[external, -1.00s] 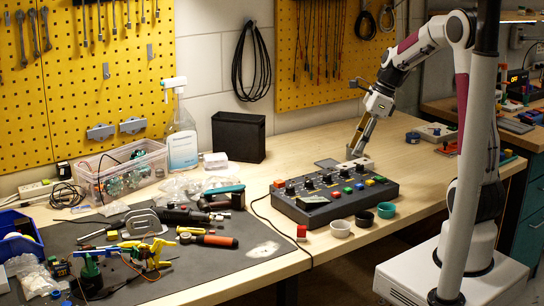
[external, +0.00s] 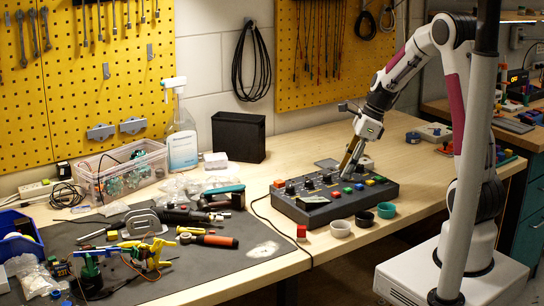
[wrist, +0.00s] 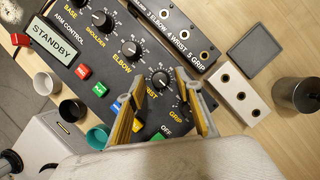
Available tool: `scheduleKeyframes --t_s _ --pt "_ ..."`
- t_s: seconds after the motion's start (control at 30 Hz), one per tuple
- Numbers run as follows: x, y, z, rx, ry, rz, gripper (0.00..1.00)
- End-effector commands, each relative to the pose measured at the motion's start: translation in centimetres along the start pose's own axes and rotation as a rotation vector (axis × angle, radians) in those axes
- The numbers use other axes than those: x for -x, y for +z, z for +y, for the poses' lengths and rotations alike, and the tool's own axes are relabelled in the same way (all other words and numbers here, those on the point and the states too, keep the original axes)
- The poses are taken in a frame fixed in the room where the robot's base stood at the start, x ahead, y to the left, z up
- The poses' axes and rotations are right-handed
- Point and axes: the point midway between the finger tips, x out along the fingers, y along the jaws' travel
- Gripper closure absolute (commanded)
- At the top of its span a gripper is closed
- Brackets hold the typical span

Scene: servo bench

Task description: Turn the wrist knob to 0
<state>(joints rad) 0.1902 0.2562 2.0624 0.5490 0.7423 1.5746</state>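The control box (external: 322,213) is dark grey and lies on the bench, with a row of black knobs and coloured buttons. In the wrist view, the black wrist knob (wrist: 161,79) has a ring of pale scale marks; its label is partly hidden by a finger, and I cannot read its setting. My gripper (external: 348,174) points down over the right part of the box. Its yellowish fingers are apart, with the tips on either side of the wrist knob in the wrist view. I cannot tell whether they touch it. The grip knob (wrist: 183,107) is partly hidden beside the right finger.
The elbow knob (wrist: 131,50) is beside the wrist knob. The box display (wrist: 53,40) reads STANDBY. A white block with holes (wrist: 240,95) and a dark square tray (wrist: 254,52) lie behind the box. White (external: 339,229), black (external: 364,219) and teal (external: 386,210) cups stand in front.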

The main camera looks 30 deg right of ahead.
Motion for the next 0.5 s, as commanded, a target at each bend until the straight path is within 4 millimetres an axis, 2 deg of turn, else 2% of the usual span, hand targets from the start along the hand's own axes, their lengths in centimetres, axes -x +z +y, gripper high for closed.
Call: scheduleKeyframes --t_s 0.13,0.17,0.2,0.3,0.5 --pt "0.01 0.00 0.00 0.000 0.000 0.000 0.65" --pt "0.01 0.00 0.00 0.000 0.000 0.000 0.68" --pt "0.01 0.00 0.00 0.000 0.000 0.000 0.78" --pt "0.02 0.00 0.00 0.001 0.000 0.000 1.00" --pt "0.03 0.01 -0.02 0.004 0.001 0.000 1.00"
